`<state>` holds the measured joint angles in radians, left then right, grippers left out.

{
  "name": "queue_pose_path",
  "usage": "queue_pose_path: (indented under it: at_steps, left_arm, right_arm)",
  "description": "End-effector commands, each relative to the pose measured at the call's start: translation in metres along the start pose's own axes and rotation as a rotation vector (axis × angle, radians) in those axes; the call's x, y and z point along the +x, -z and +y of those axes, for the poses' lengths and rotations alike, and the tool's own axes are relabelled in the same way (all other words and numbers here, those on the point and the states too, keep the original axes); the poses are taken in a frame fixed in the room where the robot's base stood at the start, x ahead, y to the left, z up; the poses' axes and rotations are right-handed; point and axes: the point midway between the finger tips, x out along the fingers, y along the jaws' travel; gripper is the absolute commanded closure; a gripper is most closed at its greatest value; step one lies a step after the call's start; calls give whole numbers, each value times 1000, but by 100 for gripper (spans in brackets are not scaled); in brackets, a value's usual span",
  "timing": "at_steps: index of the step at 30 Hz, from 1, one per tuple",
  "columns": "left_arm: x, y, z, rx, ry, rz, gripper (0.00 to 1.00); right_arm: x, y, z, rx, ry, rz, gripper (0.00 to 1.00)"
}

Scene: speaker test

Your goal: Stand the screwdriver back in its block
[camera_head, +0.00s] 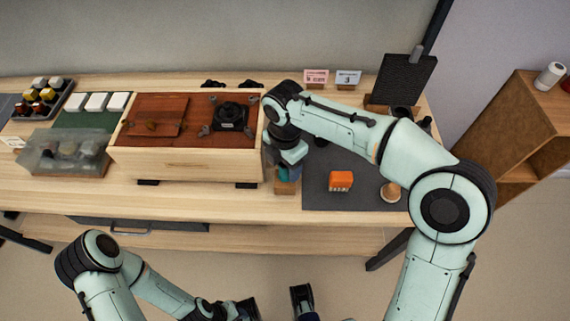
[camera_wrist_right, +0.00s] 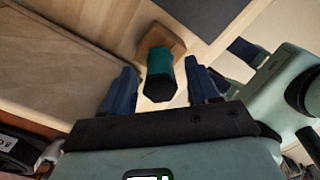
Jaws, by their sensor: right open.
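The screwdriver shows in the right wrist view as a teal handle (camera_wrist_right: 160,64) with a dark end facing the camera. It lines up with the wooden block (camera_wrist_right: 176,37) behind it; its shaft is hidden, so I cannot tell how deep it sits. In the head view the block (camera_head: 286,187) stands just right of the wooden case, under my right gripper (camera_head: 288,172). My right gripper (camera_wrist_right: 163,90) is open, one blue finger on each side of the handle, with gaps visible. My left gripper (camera_head: 303,300) is partly visible at the bottom edge, its jaws unclear.
A wooden case (camera_head: 185,165) with a dark red top stands close left of the block. A dark mat (camera_head: 355,195) lies to the right, with an orange item (camera_head: 341,180) and a small round wooden item (camera_head: 390,192). A dark upright panel (camera_head: 405,80) stands behind.

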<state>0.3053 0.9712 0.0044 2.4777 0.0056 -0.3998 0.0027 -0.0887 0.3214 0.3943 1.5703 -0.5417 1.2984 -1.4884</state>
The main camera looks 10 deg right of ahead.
Motion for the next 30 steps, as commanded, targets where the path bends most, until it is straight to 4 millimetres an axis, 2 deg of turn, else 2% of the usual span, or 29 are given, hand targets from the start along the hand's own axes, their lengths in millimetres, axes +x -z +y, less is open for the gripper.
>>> queue_pose_path:
  at_steps: [9,15,21,30]
  left_arm:
    - [-13,-7,2,-2,4,-20,57]
    - [-22,-8,5,-2,5,-22,57]
    - [-26,-7,6,-1,5,-21,57]
    - [-26,-7,6,-1,4,-21,57]
  right_arm:
    - [-72,1,1,-1,-8,0,40]
    - [-108,0,1,-1,-5,0,40]
    - [-125,0,0,0,-2,0,40]
    - [-126,0,0,-1,-1,0,40]
